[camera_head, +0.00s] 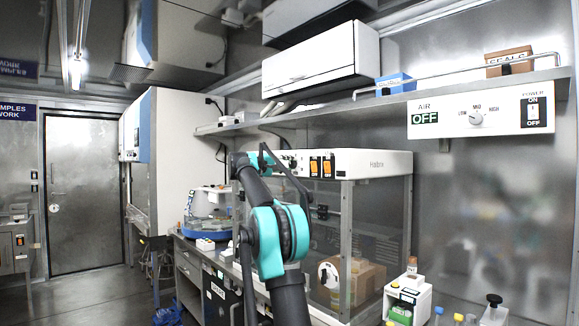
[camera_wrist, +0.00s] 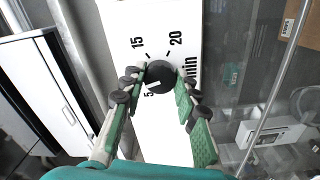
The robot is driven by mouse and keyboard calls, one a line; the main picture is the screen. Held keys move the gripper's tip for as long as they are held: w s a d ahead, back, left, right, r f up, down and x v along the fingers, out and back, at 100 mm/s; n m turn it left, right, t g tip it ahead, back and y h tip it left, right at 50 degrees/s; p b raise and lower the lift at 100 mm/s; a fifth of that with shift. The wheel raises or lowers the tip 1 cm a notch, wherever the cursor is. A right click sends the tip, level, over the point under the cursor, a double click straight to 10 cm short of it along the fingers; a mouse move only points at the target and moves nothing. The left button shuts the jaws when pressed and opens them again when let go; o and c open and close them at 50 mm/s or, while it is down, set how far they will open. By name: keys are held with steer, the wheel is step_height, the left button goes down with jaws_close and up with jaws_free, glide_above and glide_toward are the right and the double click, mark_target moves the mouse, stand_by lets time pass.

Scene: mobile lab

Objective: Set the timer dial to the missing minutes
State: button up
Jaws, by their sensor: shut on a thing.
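The timer dial (camera_wrist: 160,76) is a round black knob on a white panel (camera_wrist: 125,17) in the wrist view. The numbers 15, 20 and 5 and the word "min" show around it; other markings are hidden by my fingers. A small pale mark on the knob's lower left seems to face the 5 side, but its exact setting is hard to read. My gripper (camera_wrist: 161,84) is shut on the knob, one finger on each side. In the head view my gripper is at the upper left of the white-topped cabinet (camera_head: 380,163), where the dial is mostly hidden.
Two orange switches (camera_head: 321,166) sit right of my gripper on the cabinet's front. A shelf (camera_head: 440,90) with an air control panel (camera_head: 480,110) runs above. A white device (camera_head: 407,298) and small bottles stand at the lower right. Floor is open at left.

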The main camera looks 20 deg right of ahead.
steer(key=m, duration=0.7)
steer(key=shift+f, duration=0.1)
steer(key=m, duration=0.4)
steer(key=shift+m, duration=1.8)
steer(key=o, duration=1.2)
steer(key=shift+c, duration=0.2)
steer(key=shift+a, duration=0.1)
steer(key=v, duration=1.1)
steer(key=shift+s+a, duration=0.15)
steer(key=shift+a, duration=0.25)
